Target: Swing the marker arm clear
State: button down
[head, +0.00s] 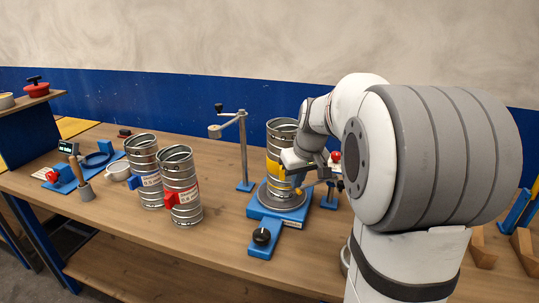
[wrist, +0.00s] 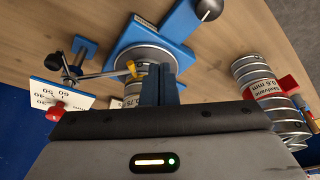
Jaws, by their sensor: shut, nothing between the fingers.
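A spiral duct (head: 284,131) with a yellow clamp (head: 273,168) stands upright on the round turntable of a blue base (head: 264,211). In the wrist view the yellow clamp (wrist: 132,68) shows beside my fingers. A thin metal rod (wrist: 95,74), which looks like the marker arm, reaches from a post on a blue foot (wrist: 84,45) to near the clamp. In the head view that blue foot (head: 331,199) is right of the turntable, and my arm partly hides the rod. My gripper (wrist: 159,72) is shut and empty over the duct. I cannot tell whether it touches anything.
Two loose ducts (head: 143,165) (head: 182,192) stand left of the base. A tall post with a side arm (head: 243,150) stands behind, left of the turntable. A black knob (head: 262,236) sits at the base's front. A white card (wrist: 62,93) is near the rod. The bench's front left is clear.

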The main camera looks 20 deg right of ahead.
jog(key=w+d+p, duration=0.2)
jog(key=w+d, duration=0.7)
jog(key=d, duration=0.1)
jog(key=shift+n+t, duration=0.3)
jog(key=x, duration=0.3)
jog(key=p+x, duration=0.1)
jog(key=x, duration=0.2)
jog(key=p+x, duration=0.1)
jog(key=x, duration=0.3)
jog(key=shift+w+a, duration=0.25)
jog(key=shift+a, duration=0.05)
jog(key=shift+a, duration=0.15)
